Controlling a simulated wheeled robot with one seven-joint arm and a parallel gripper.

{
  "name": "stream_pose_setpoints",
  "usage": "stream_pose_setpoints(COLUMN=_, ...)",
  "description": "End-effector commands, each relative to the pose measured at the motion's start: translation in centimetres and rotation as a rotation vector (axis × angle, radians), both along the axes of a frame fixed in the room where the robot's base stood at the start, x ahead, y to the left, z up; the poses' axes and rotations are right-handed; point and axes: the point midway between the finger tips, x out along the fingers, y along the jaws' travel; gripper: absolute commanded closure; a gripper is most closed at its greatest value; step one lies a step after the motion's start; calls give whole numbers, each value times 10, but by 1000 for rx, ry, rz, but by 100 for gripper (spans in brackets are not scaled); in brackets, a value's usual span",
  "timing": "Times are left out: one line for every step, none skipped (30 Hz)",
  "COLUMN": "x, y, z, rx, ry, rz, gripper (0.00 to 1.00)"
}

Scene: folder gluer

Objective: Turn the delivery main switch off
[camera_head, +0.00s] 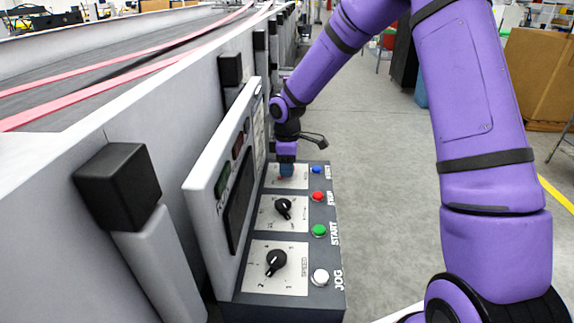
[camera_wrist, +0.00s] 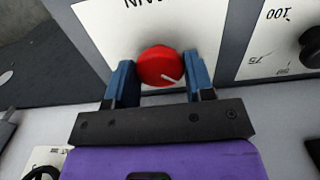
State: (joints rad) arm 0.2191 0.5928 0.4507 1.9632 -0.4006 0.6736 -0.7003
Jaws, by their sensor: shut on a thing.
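The main switch is a round red knob (camera_wrist: 160,66) on a white plate (camera_wrist: 105,28), with lettering that reads as part of "MAIN" upside down in the wrist view. A white pointer line on the knob slants to the lower right there. My gripper (camera_wrist: 160,75) has its two blue fingers on either side of the knob, shut on it. In the head view my gripper (camera_head: 286,170) reaches down to the far end of the control panel (camera_head: 322,262) and hides most of the knob.
Two black knobs, a middle one (camera_head: 283,208) and the speed knob (camera_head: 275,262), sit nearer on the panel. Blue (camera_head: 317,170), red (camera_head: 318,196), green (camera_head: 319,230) and white (camera_head: 320,277) buttons line its right side. An upright display panel (camera_head: 238,190) stands close on the left.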

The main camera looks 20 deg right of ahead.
Motion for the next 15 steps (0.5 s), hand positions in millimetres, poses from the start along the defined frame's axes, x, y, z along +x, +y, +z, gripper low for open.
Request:
stream_pose_setpoints(x=1, y=0, z=1, rx=0, ry=-3, rz=5, gripper=75)
stream_pose_setpoints(x=1, y=0, z=1, rx=0, ry=-3, rz=7, gripper=75)
stream_pose_setpoints(x=1, y=0, z=1, rx=0, ry=-3, rz=10, gripper=75)
stream_pose_setpoints(x=1, y=0, z=1, rx=0, ry=-3, rz=11, gripper=75)
stream_pose_setpoints(x=1, y=0, z=1, rx=0, ry=-3, rz=11, gripper=75)
stream_pose_setpoints(x=1, y=0, z=1, rx=0, ry=-3, rz=12, gripper=75)
stream_pose_setpoints(x=1, y=0, z=1, rx=0, ry=-3, rz=12, gripper=75)
stream_pose_setpoints(x=1, y=0, z=1, rx=0, ry=-3, rz=12, gripper=75)
stream_pose_setpoints(x=1, y=0, z=1, rx=0, ry=-3, rz=12, gripper=75)
stream_pose_setpoints(x=1, y=0, z=1, rx=0, ry=-3, rz=12, gripper=75)
stream_pose_setpoints(x=1, y=0, z=1, rx=0, ry=-3, rz=12, gripper=75)
stream_pose_setpoints(x=1, y=0, z=1, rx=0, ry=-3, rz=12, gripper=75)
stream_pose_setpoints(x=1, y=0, z=1, rx=0, ry=-3, rz=12, gripper=75)
stream_pose_setpoints(x=1, y=0, z=1, rx=0, ry=-3, rz=11, gripper=75)
stream_pose_setpoints(x=1, y=0, z=1, rx=0, ry=-3, rz=11, gripper=42)
